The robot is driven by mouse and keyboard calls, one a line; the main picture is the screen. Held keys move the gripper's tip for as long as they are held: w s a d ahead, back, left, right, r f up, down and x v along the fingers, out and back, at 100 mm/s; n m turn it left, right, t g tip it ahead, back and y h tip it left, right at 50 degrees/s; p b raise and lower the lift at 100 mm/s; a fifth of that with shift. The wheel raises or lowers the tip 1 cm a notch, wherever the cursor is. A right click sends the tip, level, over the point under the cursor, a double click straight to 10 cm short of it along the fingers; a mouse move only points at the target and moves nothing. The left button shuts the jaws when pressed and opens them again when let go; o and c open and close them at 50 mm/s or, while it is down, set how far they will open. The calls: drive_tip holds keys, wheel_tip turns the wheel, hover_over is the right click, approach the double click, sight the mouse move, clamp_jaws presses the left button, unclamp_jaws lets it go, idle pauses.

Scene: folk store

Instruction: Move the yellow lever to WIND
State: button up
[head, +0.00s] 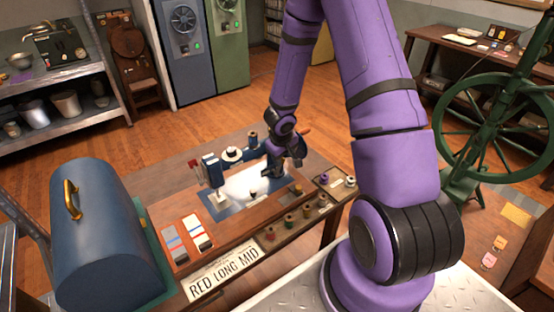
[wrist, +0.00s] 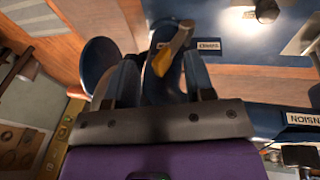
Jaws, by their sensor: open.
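The yellow lever (wrist: 163,62) shows in the wrist view, between the two fingers of my gripper (wrist: 162,75). It sticks up at a slant, with a brownish tip. The fingers are open and stand on either side of it; I cannot tell whether either touches it. A small white label (wrist: 208,45) sits just right of the lever, too blurred to read surely. In the head view, my gripper (head: 273,168) is at the right end of the blue sewing machine (head: 212,170), and the lever is hidden there.
A label ending in "NSION" (wrist: 301,118) is at the right of the wrist view. The wooden table (head: 285,215) holds thread spools (head: 290,217), fabric cards (head: 183,240) and a sign reading "RED LONG MID" (head: 222,274). A blue domed case (head: 100,230) stands at left.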

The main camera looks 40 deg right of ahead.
drive_tip(key=shift+f, duration=0.3)
